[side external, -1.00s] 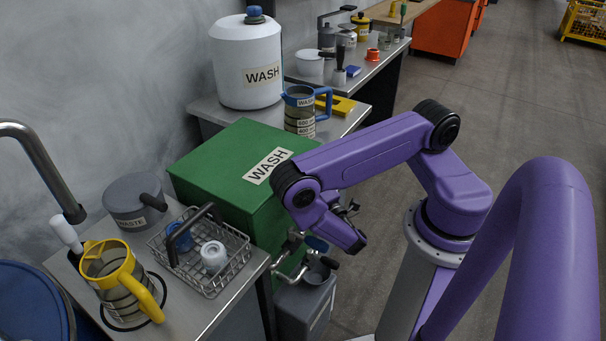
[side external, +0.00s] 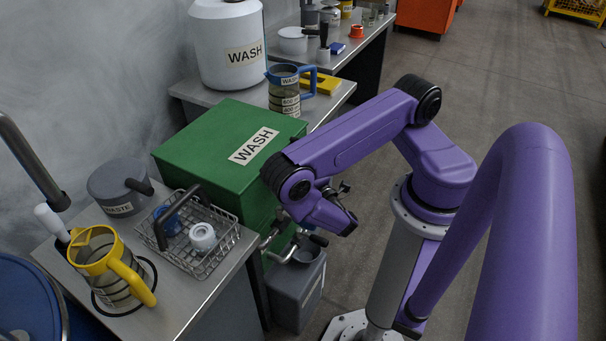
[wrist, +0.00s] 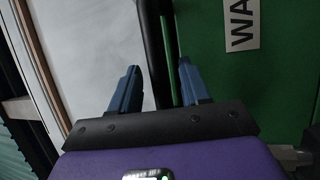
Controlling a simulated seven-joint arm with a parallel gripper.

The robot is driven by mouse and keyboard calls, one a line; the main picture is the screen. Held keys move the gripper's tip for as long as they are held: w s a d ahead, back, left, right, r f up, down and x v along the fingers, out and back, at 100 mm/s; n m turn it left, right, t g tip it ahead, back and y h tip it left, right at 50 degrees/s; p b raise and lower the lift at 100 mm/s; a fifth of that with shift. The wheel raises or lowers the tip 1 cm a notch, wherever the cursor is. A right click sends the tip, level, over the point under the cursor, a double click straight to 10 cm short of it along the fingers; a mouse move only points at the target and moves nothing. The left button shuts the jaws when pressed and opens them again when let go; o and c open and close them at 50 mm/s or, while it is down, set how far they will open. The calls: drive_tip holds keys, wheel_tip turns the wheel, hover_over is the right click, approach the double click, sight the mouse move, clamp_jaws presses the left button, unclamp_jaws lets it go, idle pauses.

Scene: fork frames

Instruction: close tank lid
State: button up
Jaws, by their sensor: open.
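The green tank (side external: 270,208) stands beside the bench in the side external view. Its flat green lid (side external: 205,137), with a white WASH label, looks down on the box; whether it is fully seated cannot be told. My gripper (wrist: 158,88) shows in the wrist view with its two blue fingers apart. A dark upright bar (wrist: 153,45) shows between them, with a green surface (wrist: 285,85) bearing part of a label to the right. Whether the fingers touch the bar cannot be told. In the side external view the fingers are hidden by my wrist, in front of the tank.
A steel bench holds a yellow-handled jug (side external: 103,262), a wire basket (side external: 190,262) and a grey waste pot (side external: 117,188). A white WASH drum (side external: 222,60) and blue-handled jug (side external: 284,88) stand behind the tank. A grey container (side external: 297,292) is below.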

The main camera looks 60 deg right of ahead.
drive_tip(key=v, duration=0.6)
idle(0.5)
drive_tip(key=s+a+r+g+y, duration=0.3)
drive_tip(key=s+r+g, duration=0.3)
drive_tip(key=r+g, duration=0.3)
drive_tip(key=s+a+r+g+y, duration=0.4)
drive_tip(key=s+r+g+y, duration=0.1)
drive_tip(key=r+g, duration=0.4)
drive_tip(key=shift+s+r+g, duration=0.3)
drive_tip(key=shift+s+r, duration=0.05)
drive_tip(key=shift+r, duration=0.25)
idle(0.6)
